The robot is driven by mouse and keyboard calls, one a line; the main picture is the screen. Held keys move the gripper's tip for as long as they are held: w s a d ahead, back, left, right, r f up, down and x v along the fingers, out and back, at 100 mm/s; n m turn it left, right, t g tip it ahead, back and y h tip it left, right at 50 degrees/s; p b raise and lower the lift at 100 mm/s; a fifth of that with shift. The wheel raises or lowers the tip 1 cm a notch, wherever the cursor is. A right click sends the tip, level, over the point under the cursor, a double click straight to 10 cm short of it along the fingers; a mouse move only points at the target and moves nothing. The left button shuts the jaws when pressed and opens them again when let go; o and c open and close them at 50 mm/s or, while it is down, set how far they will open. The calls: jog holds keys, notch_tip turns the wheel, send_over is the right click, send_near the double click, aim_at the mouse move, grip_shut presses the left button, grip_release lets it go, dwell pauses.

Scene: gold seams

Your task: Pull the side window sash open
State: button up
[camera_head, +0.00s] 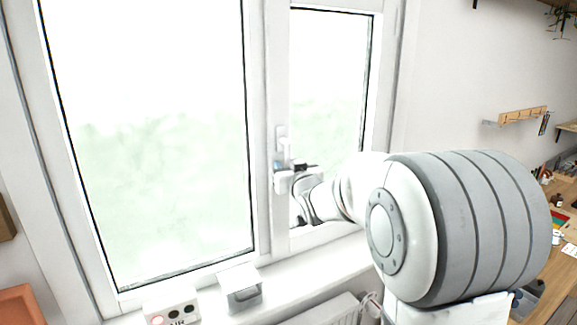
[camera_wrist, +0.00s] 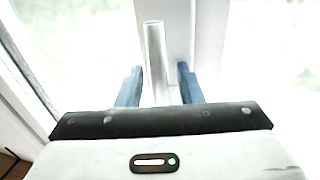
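The side window sash (camera_head: 281,70) is the narrow right-hand one, with a white frame and bright glass; it looks closed against its frame. Its white handle (camera_head: 282,138) sits on the sash's left upright, and its lower part is hidden by my gripper (camera_head: 285,172). In the wrist view the pale handle bar (camera_wrist: 155,55) stands between the two blue fingers of my gripper (camera_wrist: 160,78). The fingers are apart, with a clear gap on the right of the bar and little or none on the left. I cannot tell whether the left finger touches it.
A large window pane (camera_head: 150,150) fills the left. On the sill (camera_head: 310,282) stand a grey-white box (camera_head: 240,290) and a white box with round marks (camera_head: 172,312). A radiator (camera_head: 325,312) is below. A cluttered wooden workbench (camera_head: 557,275) is at the right.

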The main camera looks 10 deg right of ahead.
jog(key=shift+c, duration=0.4)
grip_shut()
